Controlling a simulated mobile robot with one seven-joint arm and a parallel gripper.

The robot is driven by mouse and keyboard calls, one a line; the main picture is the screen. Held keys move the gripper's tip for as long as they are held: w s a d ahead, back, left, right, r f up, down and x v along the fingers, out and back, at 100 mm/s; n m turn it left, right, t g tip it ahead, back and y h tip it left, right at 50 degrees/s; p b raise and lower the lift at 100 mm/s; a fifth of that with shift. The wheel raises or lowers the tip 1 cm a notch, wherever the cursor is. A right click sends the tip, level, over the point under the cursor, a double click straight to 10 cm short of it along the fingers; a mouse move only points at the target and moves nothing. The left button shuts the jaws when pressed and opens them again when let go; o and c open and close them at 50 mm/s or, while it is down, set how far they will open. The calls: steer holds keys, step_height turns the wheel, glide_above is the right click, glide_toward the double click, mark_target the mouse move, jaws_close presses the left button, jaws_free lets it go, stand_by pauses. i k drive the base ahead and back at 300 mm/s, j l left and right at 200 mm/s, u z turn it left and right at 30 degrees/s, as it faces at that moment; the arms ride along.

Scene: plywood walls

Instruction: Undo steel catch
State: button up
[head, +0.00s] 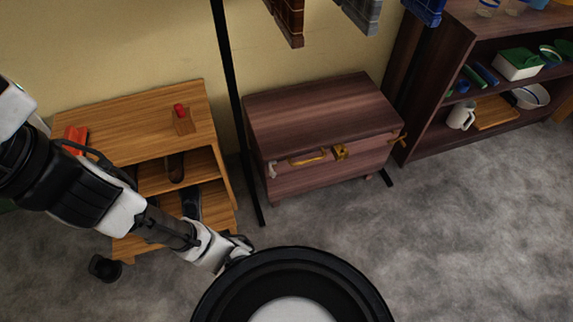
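A dark reddish wooden chest (325,108) stands on the floor against the wall, its lid down. A small silver-grey catch (272,170) sits at the left end of its front, near the lid seam. It looks like the steel catch; whether it is fastened is too small to tell. A brass handle (307,158) and a brass catch (341,152) are to its right, and another brass-coloured fitting (399,140) is at the right end. My gripper (240,247) is low in front of the chest, below and left of the silver catch and apart from it. Its fingers are too small to read.
A wooden shelf unit (140,122) with a red-topped object (181,116) and shoes stands left. A thin black rack post (229,90) rises between it and the chest; garments (288,20) hang above. A dark bookcase (440,60) with dishes is right. Grey floor (450,240) is open at front right.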

mark_target(272, 174)
steer(key=l+u, duration=0.2)
steer(key=i+l, duration=0.1)
steer(key=l, duration=0.25)
steer(key=i+l, duration=0.1)
steer(key=l, duration=0.25)
steer(key=i, duration=0.45)
